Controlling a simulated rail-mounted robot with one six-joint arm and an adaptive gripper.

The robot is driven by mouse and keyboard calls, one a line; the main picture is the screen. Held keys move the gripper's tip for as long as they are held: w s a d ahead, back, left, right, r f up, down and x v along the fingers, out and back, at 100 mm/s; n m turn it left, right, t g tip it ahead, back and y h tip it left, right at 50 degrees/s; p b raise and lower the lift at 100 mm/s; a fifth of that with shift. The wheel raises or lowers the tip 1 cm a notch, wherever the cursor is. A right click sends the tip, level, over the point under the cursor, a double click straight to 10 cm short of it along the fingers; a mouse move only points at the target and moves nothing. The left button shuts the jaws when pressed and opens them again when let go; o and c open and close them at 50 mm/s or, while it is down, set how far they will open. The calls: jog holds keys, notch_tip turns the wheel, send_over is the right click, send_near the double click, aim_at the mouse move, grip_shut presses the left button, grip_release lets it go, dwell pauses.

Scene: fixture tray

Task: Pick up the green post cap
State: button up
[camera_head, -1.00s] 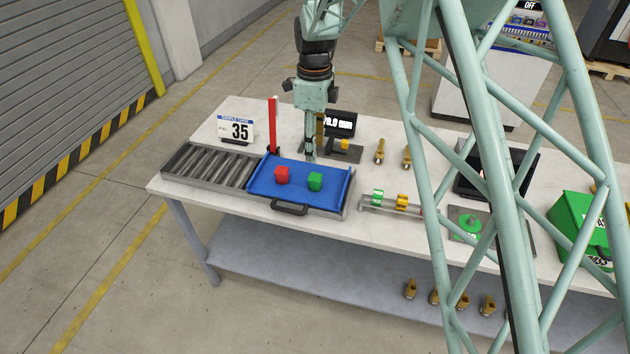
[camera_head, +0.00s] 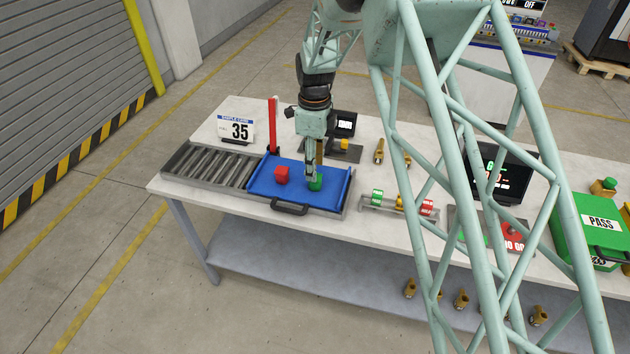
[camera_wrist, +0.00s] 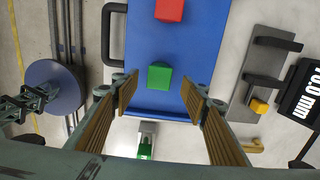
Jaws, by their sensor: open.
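The green post cap (camera_head: 316,183) is a small green block on the right part of the blue tray (camera_head: 333,196). In the wrist view the green cap (camera_wrist: 159,76) lies between and a little beyond my two fingertips, with blue tray surface showing on both sides. My gripper (camera_head: 314,176) points down over the cap and partly hides it in the head view. In the wrist view my gripper (camera_wrist: 159,92) is open and empty, its ribbed fingers apart from the cap. I cannot tell the exact height left above it.
A red block (camera_head: 281,174) sits left of the cap on the tray. A grey roller section (camera_head: 212,167) adjoins the tray's left. A red upright post (camera_head: 272,125) stands behind it.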

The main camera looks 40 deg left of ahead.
jog(key=shift+f, duration=0.25)
jog(key=shift+d+f+p, duration=0.1)
jog(key=shift+f+p, duration=0.35)
jog(key=shift+f, duration=2.05)
jog(key=shift+c, duration=0.2)
jog(key=c, duration=0.8)
